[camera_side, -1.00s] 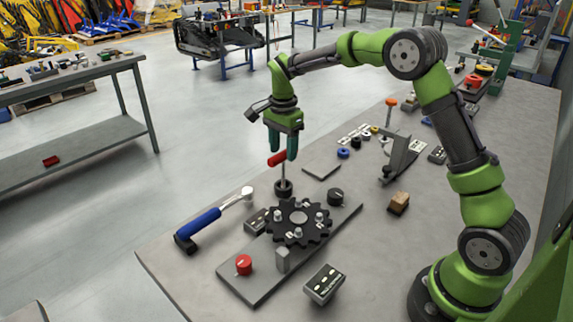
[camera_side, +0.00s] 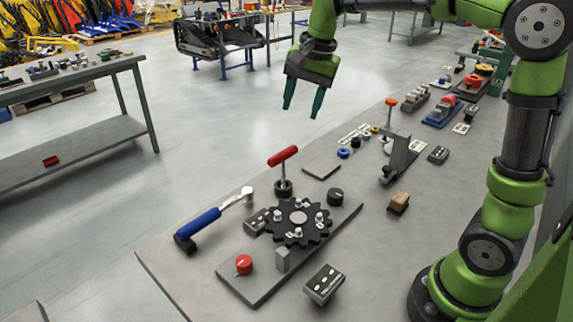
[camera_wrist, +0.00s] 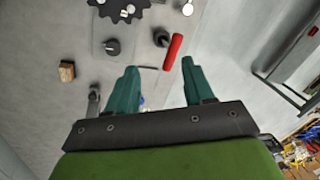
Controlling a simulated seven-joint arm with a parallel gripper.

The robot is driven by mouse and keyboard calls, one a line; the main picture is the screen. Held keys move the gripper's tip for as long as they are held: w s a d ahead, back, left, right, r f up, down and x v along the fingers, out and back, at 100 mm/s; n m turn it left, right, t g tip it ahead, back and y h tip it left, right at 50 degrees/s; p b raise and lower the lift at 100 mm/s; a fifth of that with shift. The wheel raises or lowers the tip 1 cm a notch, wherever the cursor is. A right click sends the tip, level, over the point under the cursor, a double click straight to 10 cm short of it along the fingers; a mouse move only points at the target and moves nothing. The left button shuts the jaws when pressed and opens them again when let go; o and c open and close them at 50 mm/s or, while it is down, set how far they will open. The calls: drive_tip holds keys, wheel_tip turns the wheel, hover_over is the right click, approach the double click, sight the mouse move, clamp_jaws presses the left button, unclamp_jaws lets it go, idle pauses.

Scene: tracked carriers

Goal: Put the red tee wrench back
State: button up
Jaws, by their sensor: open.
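The red tee wrench (camera_side: 283,157) stands upright with its shaft in a round black holder (camera_side: 283,188), at the far left edge of the workbench in the side view. Its red crossbar also shows in the wrist view (camera_wrist: 173,51), with the black holder (camera_wrist: 161,38) beside it. My gripper (camera_side: 301,112) is open and empty, raised well above the wrench and a little to its right in the side view. In the wrist view, my gripper's teal fingertips (camera_wrist: 158,66) are spread apart, with nothing held between them.
A black sprocket (camera_side: 298,222) sits on a grey plate near the holder. A blue-handled ratchet (camera_side: 205,218) lies to the left. A red knob (camera_side: 244,264), a wooden block (camera_side: 399,203) and a grey angled bracket (camera_side: 398,160) stand on the bench.

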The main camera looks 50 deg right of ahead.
drive_tip(key=s+a+f+n+t, duration=0.2)
drive_tip(key=s+n, duration=0.2)
drive_tip(key=s, duration=0.4)
drive_tip(key=s+a+f+n+t+y, duration=0.1)
drive_tip(key=s+n, duration=0.3)
drive_tip(key=s, duration=0.5)
drive_tip(key=shift+a+f+n+t, duration=0.3)
drive_tip(key=shift+a+f+t, duration=0.3)
drive_tip(key=shift+a+t, duration=0.25)
